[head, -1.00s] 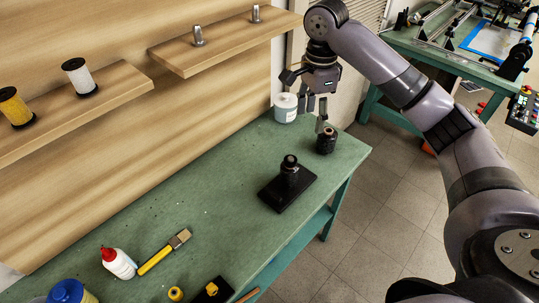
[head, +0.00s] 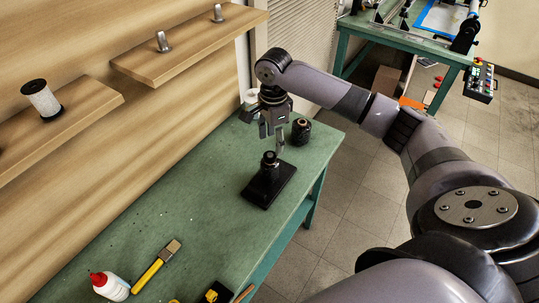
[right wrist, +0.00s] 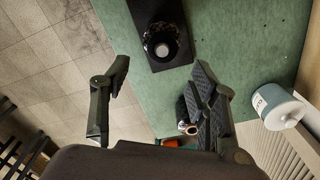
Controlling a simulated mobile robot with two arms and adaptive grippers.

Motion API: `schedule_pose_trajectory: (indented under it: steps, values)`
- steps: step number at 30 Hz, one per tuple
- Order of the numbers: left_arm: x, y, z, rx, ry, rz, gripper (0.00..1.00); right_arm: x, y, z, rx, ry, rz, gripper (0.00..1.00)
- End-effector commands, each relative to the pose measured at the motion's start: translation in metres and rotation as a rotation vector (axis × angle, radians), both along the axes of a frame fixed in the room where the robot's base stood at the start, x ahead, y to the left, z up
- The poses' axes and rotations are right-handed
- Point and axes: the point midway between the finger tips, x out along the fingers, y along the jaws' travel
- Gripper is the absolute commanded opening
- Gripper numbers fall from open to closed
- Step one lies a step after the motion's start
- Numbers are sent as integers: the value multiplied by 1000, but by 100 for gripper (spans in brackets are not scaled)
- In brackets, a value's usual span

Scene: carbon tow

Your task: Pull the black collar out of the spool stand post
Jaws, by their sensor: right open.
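The spool stand is a black block base (head: 256,191) on the green table, with a short upright post. The black collar (head: 270,160) sits around the top of the post. In the right wrist view the collar (right wrist: 160,46) shows from above, and the base (right wrist: 141,12) lies under it. My right gripper (head: 271,142) is open, pointing down just above and behind the post, with nothing between its fingers. In the right wrist view its fingers (right wrist: 162,95) are wide apart, with the collar beyond the tips. My left gripper is out of view.
A dark spool (head: 301,131) stands right of my right gripper near the table edge. A white tub (head: 262,97) stands behind the gripper, partly hidden. The table (head: 190,225) between is clear.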

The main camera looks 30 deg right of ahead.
Motion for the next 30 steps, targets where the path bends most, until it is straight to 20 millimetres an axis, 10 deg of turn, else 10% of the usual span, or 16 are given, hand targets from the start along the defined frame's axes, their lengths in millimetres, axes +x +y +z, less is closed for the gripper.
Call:
schedule_pose_trajectory:
  steps: [20, 30]
  values:
    - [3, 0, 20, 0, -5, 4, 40, 2, 7, -54, -1, -1, 2, 55]
    - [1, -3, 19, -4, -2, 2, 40, 2, 7, -53, -1, -1, 1, 33]
